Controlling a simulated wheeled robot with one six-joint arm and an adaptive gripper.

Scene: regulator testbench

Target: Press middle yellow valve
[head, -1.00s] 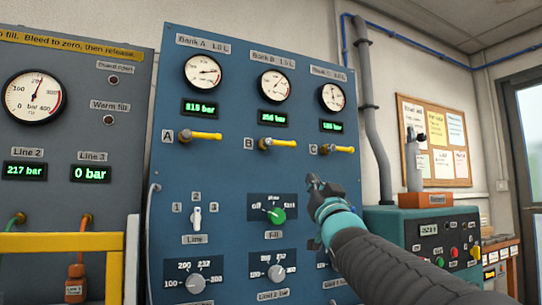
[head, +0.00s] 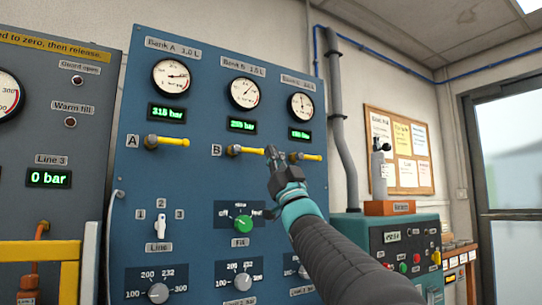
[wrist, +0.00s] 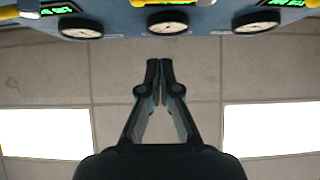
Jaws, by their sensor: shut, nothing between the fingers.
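The middle yellow valve (head: 245,150) is a horizontal yellow lever beside label B on the blue panel, below the middle gauge and its green display. My gripper (head: 274,153) is shut and empty. In the head view its tips overlap the right end of the middle lever; I cannot tell whether they touch it. The shut fingers also show in the wrist view (wrist: 160,66), in front of ceiling tiles. The left yellow valve (head: 168,142) sits beside label A. The right yellow valve (head: 306,157) is partly hidden by my gripper, and label C is covered.
Gauges (head: 244,93) sit above the valves, and dials with a green fill knob (head: 243,223) below them. A yellow rail (head: 40,250) stands at lower left. A teal bench unit (head: 410,240) is at right. Room is free in front of the panel.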

